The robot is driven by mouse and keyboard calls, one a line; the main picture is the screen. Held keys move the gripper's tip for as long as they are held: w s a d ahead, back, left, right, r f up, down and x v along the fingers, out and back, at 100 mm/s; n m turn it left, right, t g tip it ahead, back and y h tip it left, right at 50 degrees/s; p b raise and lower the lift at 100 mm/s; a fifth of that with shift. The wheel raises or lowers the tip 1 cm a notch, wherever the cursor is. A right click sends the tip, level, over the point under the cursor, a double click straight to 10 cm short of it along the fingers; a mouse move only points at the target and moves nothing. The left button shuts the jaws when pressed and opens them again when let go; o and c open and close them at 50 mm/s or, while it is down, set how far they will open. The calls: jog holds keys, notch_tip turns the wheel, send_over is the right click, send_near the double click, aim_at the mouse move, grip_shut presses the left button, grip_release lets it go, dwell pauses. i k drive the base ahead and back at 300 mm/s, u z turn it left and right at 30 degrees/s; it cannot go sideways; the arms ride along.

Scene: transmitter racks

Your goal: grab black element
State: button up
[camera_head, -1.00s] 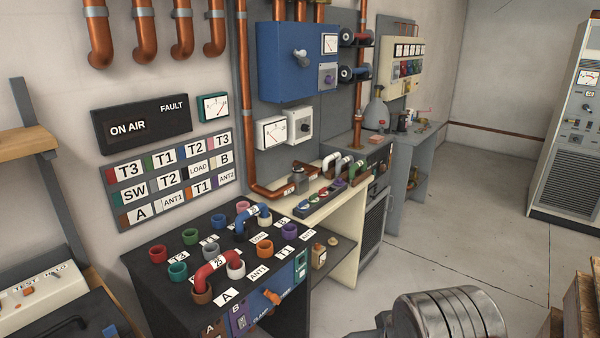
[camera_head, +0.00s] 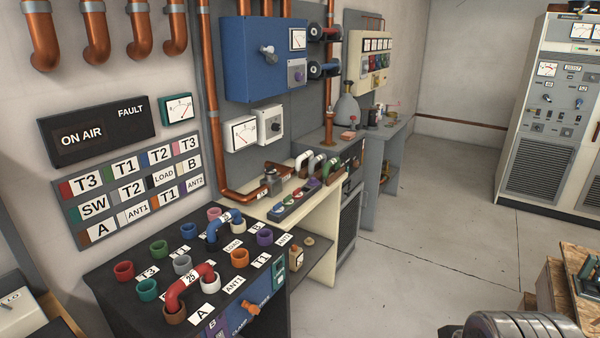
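No single item is plainly the black element, and I cannot tell which is meant. A dark strip (camera_head: 293,204) with several coloured round pieces lies on the cream bench. U-shaped links, one red (camera_head: 190,280) and one blue (camera_head: 222,224), stand in ring sockets on the black patch table (camera_head: 110,268).
The cream bench (camera_head: 322,212) and a grey bench (camera_head: 372,175) run along the wall. Open concrete floor (camera_head: 430,235) lies to their right. Grey transmitter cabinets (camera_head: 545,110) stand at the back right. A wooden crate or pallet (camera_head: 555,290) is at the lower right.

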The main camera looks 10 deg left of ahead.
aim_at(271, 170)
jog(key=z, duration=0.4)
jog(key=i, duration=3.35)
jog(key=u, duration=0.9)
